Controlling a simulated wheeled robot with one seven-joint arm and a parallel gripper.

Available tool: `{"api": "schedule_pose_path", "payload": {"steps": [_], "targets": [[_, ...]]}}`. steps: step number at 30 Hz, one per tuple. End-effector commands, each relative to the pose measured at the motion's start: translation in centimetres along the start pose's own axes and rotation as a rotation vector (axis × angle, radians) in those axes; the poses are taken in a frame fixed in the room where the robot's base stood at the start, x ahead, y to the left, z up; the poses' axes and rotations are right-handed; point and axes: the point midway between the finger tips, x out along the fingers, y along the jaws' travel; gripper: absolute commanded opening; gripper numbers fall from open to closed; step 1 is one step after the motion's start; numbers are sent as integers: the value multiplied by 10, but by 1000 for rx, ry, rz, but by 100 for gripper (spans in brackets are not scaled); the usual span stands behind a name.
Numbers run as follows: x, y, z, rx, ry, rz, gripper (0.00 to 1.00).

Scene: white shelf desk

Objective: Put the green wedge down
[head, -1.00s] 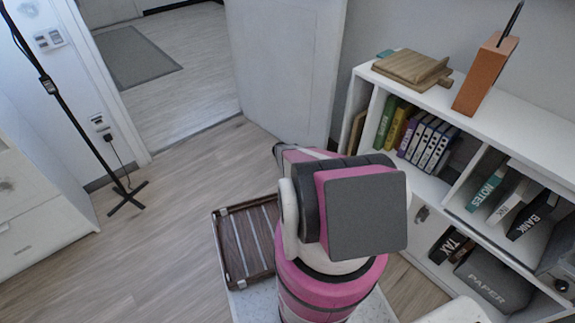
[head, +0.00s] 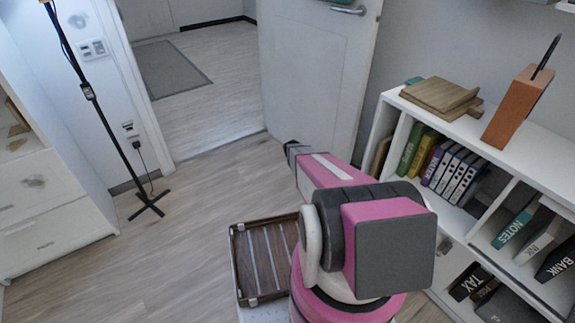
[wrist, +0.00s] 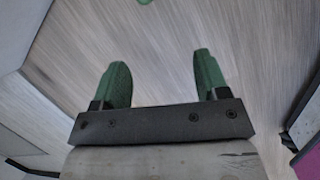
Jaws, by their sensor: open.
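My gripper (wrist: 160,65) shows in the wrist view with its two green fingers wide apart and nothing between them. Bare wood floor shows beyond the fingers. A small green piece (wrist: 145,2) is cut off by the top edge of the wrist view, apart from the fingers. It may be the green wedge, but too little shows to tell its shape or what it rests on. In the head view I cannot make out a green wedge, and my arm hides part of the floor.
A white shelf (head: 512,165) with books stands at the right, with a wooden board (head: 440,95) and an orange block (head: 515,107) on top. A white door (head: 318,80) stands open behind my arm. A black stand (head: 115,125) is at the left. A brown slatted tray (head: 262,258) sits beside my arm.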

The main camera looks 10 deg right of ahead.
Motion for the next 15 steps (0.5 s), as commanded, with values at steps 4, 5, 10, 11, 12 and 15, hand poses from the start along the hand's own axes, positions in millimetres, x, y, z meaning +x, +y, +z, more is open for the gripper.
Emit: {"api": "schedule_pose_path", "payload": {"steps": [4, 5, 10, 11, 12, 15], "targets": [[-106, -49, -7, 347, 48, -34, 68], [-126, -57, -9, 421, 58, -44, 68], [-230, -115, -20, 839, 107, -122, 68], [-247, -127, -22, 910, 113, -139, 68], [-269, -141, -25, 1003, 121, -162, 68], [-316, -176, -31, 1211, 134, -221, 68]]}}
